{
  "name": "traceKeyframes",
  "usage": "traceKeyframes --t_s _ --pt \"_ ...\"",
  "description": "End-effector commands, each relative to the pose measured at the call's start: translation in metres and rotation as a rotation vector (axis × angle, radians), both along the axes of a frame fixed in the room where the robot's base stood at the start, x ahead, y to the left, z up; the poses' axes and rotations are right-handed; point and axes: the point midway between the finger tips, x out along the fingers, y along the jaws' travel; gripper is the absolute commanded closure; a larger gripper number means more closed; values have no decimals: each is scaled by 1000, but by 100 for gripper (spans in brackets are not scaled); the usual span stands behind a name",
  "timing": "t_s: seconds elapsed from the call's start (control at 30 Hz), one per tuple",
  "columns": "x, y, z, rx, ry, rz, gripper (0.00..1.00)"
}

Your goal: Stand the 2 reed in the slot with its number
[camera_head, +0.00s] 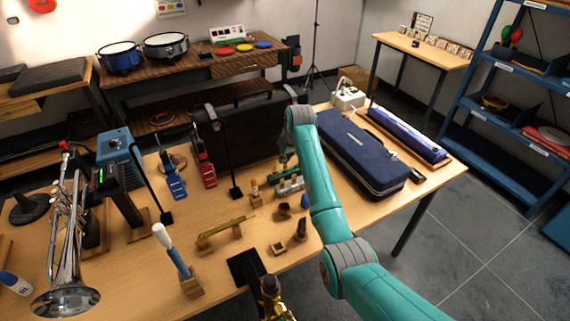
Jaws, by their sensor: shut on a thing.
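My teal arm reaches over the front table, and my gripper (285,168) is small and partly hidden at its far end. It is shut, pointing down just above a low pale rack (289,186) that has several upright parts. The reed in my gripper is too small and too hidden to make out. I cannot tell whether it touches the rack or is apart from it. The slot numbers cannot be read from here.
A black case (246,130) stands behind the rack. A long navy case (361,154) lies to the right. Small wooden pieces, a brass piece on a stand (226,232) and a silver trumpet (66,250) are to the left and front.

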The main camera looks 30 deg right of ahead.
Motion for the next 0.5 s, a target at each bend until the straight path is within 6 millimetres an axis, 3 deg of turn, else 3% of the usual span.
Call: traceKeyframes --t_s 0.1,0.3,0.5 --pt "1 0 26 -1 -5 0 94" --pt "1 0 56 -1 -3 0 94" --pt "-15 -27 64 1 0 -6 94"
